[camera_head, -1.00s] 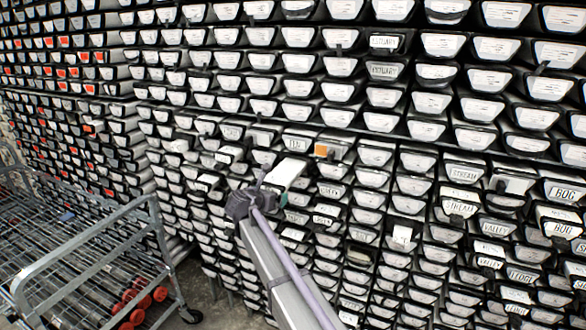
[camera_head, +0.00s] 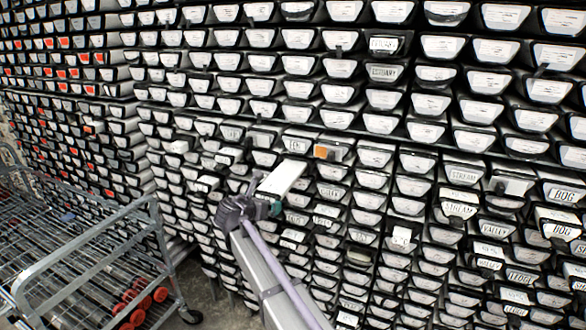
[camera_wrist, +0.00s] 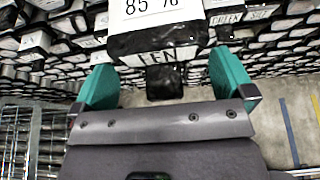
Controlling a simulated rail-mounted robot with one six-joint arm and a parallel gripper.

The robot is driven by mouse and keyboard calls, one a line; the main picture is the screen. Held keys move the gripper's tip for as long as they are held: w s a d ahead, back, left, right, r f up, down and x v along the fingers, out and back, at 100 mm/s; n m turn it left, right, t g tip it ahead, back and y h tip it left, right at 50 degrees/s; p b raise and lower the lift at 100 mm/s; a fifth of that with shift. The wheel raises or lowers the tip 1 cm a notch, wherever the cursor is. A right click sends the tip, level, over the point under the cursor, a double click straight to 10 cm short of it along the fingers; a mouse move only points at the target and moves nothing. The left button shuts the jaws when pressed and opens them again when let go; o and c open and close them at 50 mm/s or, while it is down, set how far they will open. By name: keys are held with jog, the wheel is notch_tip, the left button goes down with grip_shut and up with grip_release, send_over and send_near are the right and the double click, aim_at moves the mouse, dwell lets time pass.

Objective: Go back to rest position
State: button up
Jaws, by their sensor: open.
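My gripper (camera_head: 262,208) is in front of the rack, low at the middle of the head view. In the wrist view its two green fingers (camera_wrist: 165,88) are spread wide with nothing held between them. A core liner (camera_head: 282,178) with a pale top juts out of the rack just above and beyond the gripper. In the wrist view a black liner end (camera_wrist: 155,42) with a white "85 %" label lies ahead of the fingers. A smaller dark block (camera_wrist: 165,82) shows below it in the gap; I cannot tell its distance.
Rows of labelled liners (camera_head: 340,65) fill the rack wall. An orange-marked liner end (camera_head: 327,152) lies right of the jutting one. A metal cart (camera_head: 85,255) with red rollers (camera_head: 133,300) stands at lower left. Bare floor (camera_head: 215,300) shows between cart and rack.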

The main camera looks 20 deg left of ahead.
jog(key=d+p+v, duration=0.1)
jog(key=p+v, duration=0.2)
jog(key=v, duration=0.5)
jog(key=s+d+f+m+g+h, duration=0.1)
jog(key=s+d+f+m+g, duration=0.4)
jog(key=m, duration=0.6)
jog(key=s+d+f+m+g+y+b, duration=0.1)
jog(key=s+d+f+m+g, duration=0.1)
jog(key=d+m, duration=0.6)
jog(key=s+d+f+m+g+b, duration=0.2)
jog(key=s+d+m, duration=0.5)
jog(key=d, duration=1.5)
jog(key=s+d+f+m+g+y+b, duration=0.1)
jog(key=s+d+f+m+g, duration=0.3)
jog(key=d+m, duration=0.4)
jog(key=d+f, duration=0.1)
jog(key=d, duration=0.6)
jog(key=shift+s+d+f+m+y+b, duration=0.3)
jog(key=shift+s+d+f+b, duration=0.05)
jog(key=shift+d+f+b, duration=0.05)
